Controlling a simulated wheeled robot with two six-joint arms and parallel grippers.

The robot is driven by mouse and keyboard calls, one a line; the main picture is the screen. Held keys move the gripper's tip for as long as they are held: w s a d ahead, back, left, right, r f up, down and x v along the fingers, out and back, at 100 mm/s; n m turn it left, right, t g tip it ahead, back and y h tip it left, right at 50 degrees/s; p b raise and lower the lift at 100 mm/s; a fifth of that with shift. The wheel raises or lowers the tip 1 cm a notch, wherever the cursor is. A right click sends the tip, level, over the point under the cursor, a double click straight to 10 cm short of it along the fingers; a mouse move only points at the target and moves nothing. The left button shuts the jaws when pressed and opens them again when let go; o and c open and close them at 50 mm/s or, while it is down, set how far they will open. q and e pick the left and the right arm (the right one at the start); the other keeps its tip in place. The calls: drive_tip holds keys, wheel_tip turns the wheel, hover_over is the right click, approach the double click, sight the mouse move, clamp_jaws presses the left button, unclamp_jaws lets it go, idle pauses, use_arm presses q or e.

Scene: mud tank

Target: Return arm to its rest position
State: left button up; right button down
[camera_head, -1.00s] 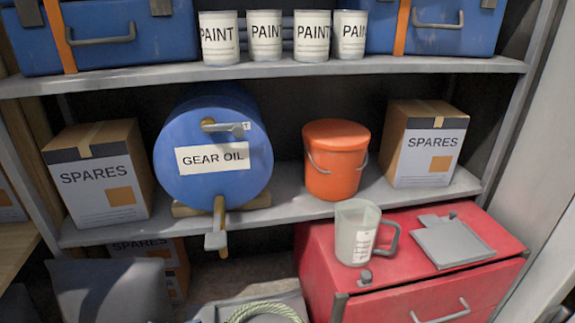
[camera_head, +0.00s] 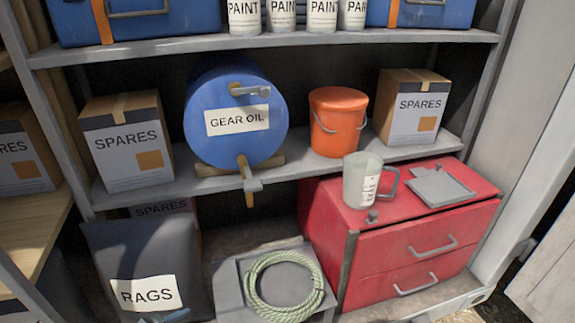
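Neither of my arms and neither gripper shows in the head view. A translucent measuring jug (camera_head: 360,182) with a grey handle stands upright on top of the red drawer cabinet (camera_head: 410,214). A blue gear oil drum (camera_head: 232,145) lies on its side on the middle shelf, on a wooden cradle, with a tap at its lower front. Nothing is seen held.
An orange bucket (camera_head: 337,130) and spares boxes (camera_head: 132,150) share the shelf (camera_head: 290,170). A grey plate (camera_head: 440,187) lies on the cabinet. Below are a rags bag (camera_head: 145,265) and coiled rope (camera_head: 285,282). Paint tins (camera_head: 322,14) line the upper shelf.

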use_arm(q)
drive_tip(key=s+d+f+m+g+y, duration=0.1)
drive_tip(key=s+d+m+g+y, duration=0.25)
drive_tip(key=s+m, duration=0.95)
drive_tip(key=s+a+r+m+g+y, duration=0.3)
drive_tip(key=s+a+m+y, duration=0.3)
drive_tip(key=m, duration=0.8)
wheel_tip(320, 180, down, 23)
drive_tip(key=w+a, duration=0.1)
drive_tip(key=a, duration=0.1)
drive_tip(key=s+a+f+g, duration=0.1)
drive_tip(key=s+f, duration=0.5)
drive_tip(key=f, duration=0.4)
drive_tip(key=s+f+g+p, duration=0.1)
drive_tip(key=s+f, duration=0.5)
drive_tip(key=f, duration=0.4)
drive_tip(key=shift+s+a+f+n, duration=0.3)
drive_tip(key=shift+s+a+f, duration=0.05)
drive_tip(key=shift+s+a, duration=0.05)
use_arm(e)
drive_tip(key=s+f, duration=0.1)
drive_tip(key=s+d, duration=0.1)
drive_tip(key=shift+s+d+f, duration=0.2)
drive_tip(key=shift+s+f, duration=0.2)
